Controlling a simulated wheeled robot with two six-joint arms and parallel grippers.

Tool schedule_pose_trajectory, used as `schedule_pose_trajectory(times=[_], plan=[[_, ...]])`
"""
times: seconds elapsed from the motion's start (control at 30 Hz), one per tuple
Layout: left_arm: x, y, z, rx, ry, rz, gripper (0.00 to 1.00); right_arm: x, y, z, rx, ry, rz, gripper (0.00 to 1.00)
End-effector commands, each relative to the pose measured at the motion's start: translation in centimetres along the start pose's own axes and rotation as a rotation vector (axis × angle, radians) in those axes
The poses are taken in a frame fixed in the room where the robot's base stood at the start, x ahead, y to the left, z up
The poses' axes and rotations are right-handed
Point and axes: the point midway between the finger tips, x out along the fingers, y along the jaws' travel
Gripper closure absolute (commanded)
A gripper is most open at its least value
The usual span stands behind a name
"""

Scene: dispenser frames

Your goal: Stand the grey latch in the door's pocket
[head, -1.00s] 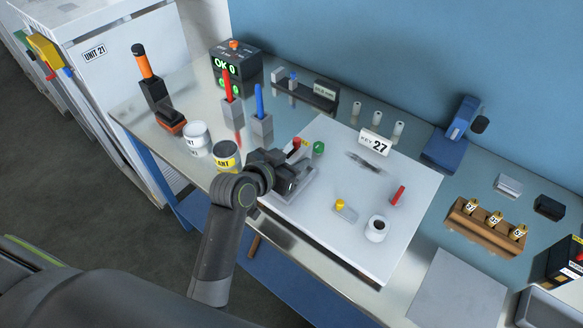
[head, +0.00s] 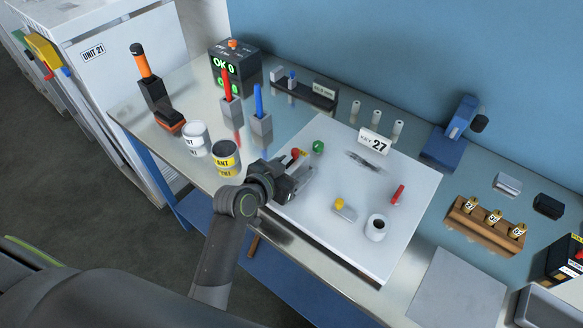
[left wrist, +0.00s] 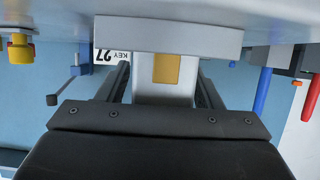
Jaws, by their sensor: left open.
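A white panel (head: 340,215), which I take for the door, lies on the bench. A pale grey T-shaped piece (left wrist: 168,36), probably the latch, fills the middle of the left wrist view; its stem carries a yellow patch (left wrist: 166,68). My left gripper (left wrist: 163,92) is open, with one dark finger on each side of the stem. In the head view my left gripper (head: 288,182) is at the panel's left edge, and the grey piece (head: 303,181) shows beside its jaws, partly hidden. I cannot make out the pocket. My right gripper is not in view.
A red knob (head: 295,154) and a green knob (head: 318,146) are close to the gripper. Paint cans (head: 226,156) stand left.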

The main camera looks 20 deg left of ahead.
Motion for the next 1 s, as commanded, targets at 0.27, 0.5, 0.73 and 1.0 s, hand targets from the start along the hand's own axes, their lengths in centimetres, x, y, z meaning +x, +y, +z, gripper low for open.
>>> schedule_pose_trajectory(times=[0.27,0.5,0.73,1.0], plan=[[-0.8,-0.1,-0.2,0.0,0.001,-0.001,0.4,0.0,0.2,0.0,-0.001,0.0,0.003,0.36],[-4.5,-0.1,-0.1,0.002,0.002,-0.002,0.4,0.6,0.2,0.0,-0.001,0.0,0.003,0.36],[-8.6,-0.1,-0.1,0.003,0.0,-0.001,0.4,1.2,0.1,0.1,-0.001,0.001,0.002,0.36],[-11.6,-0.1,-0.2,0.002,-0.001,0.0,0.4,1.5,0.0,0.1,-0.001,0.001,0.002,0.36]])
